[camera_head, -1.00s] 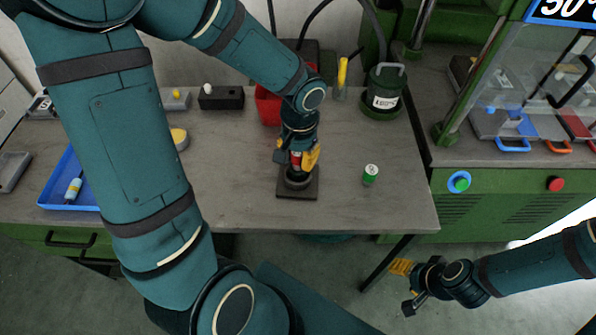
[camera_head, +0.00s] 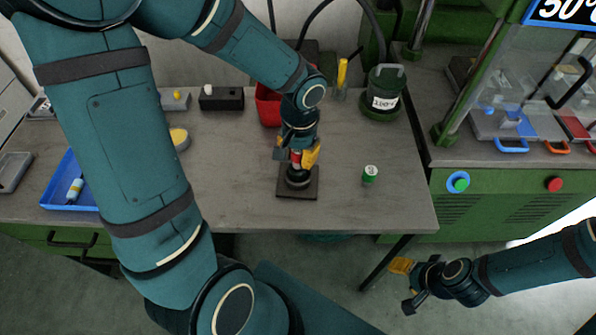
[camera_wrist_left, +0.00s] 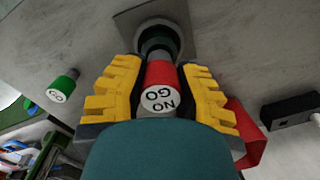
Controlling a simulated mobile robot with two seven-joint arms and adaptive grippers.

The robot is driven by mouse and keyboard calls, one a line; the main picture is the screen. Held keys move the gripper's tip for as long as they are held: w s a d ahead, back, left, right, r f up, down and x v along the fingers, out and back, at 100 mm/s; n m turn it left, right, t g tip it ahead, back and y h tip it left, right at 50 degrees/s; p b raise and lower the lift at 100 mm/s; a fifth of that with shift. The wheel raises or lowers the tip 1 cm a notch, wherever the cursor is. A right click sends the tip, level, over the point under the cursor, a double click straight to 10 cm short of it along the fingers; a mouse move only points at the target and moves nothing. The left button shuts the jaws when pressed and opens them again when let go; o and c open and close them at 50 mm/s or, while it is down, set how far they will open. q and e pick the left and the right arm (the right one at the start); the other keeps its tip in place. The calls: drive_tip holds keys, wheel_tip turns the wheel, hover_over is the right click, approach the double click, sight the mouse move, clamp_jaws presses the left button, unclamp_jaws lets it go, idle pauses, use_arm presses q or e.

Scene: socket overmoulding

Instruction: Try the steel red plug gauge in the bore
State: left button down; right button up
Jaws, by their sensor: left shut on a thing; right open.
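My left gripper (camera_head: 298,157) is shut on the red plug gauge (camera_head: 295,157). In the left wrist view the gauge (camera_wrist_left: 161,76) shows a red handle marked NO GO between the yellow finger pads. The part stands on a dark square plate (camera_head: 297,194). The green GO gauge (camera_head: 370,174) stands upright to the right. My right gripper (camera_head: 402,287) is open and empty, off the table's front.
A red bin (camera_head: 267,105) stands behind my left gripper. A dark block (camera_head: 221,98) and a blue tray (camera_head: 52,198) are to the left. A green canister (camera_head: 385,90) is at the back right. The table's front right is clear.

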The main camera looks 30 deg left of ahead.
use_arm(q)
drive_tip(key=shift+r, duration=0.1)
drive_tip(key=shift+r+p, duration=1.95)
drive_tip(key=shift+r, duration=0.5)
